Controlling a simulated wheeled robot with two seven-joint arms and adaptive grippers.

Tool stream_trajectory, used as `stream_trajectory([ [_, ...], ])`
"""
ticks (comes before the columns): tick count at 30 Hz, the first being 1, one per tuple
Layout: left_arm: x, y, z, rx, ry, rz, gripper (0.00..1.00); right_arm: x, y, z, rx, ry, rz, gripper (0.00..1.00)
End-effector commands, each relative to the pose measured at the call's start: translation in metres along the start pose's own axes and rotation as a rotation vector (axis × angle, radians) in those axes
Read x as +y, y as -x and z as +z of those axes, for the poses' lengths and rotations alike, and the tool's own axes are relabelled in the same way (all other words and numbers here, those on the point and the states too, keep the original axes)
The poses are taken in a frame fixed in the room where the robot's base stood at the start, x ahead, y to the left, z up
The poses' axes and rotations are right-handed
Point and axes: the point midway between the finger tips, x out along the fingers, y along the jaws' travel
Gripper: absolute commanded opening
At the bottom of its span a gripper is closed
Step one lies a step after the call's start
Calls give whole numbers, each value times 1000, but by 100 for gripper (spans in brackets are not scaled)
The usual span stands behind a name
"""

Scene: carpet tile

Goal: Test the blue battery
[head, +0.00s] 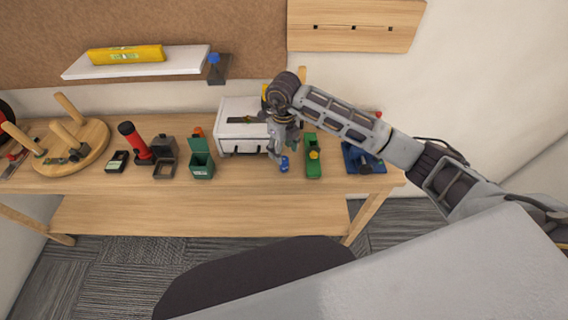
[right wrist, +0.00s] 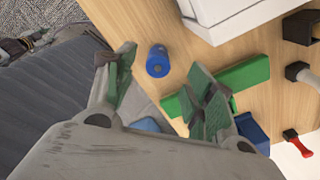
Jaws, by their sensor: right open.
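The blue battery (head: 284,164) is near the table's front edge, between the white box and the green plane-like tool. In the right wrist view the battery (right wrist: 157,62) is a short blue cylinder on bare wood, just beyond the fingertips. My right gripper (head: 283,152) is directly over or behind the battery, pointing down. In the right wrist view its fingers (right wrist: 162,76) are spread, with nothing held between them. A small black device with a greenish face (head: 117,162) lies on the left of the table; I cannot tell whether it is a tester. My left gripper is not in view.
The white box (head: 240,140) stands close behind the battery. The green tool (head: 313,162) is close on its right, with a blue tool (head: 358,158) beyond. A green open box (head: 201,160), a red flashlight (head: 132,138) and a round wooden stand (head: 88,148) are leftward.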

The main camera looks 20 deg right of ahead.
Motion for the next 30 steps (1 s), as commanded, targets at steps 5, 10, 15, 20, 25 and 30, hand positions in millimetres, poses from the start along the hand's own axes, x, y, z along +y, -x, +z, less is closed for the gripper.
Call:
stream_trajectory([
  [5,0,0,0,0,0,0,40,0,-2,0,-1,0,0,54],
  [10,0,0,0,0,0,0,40,0,-2,0,-1,1,0,54],
  [15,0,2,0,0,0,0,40,0,-5,0,0,0,0,54],
  [20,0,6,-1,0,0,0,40,1,-16,-2,1,1,1,54],
  [25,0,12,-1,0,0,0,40,2,-31,-4,1,0,2,54],
  [30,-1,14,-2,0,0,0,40,2,-48,-4,0,1,2,54],
])
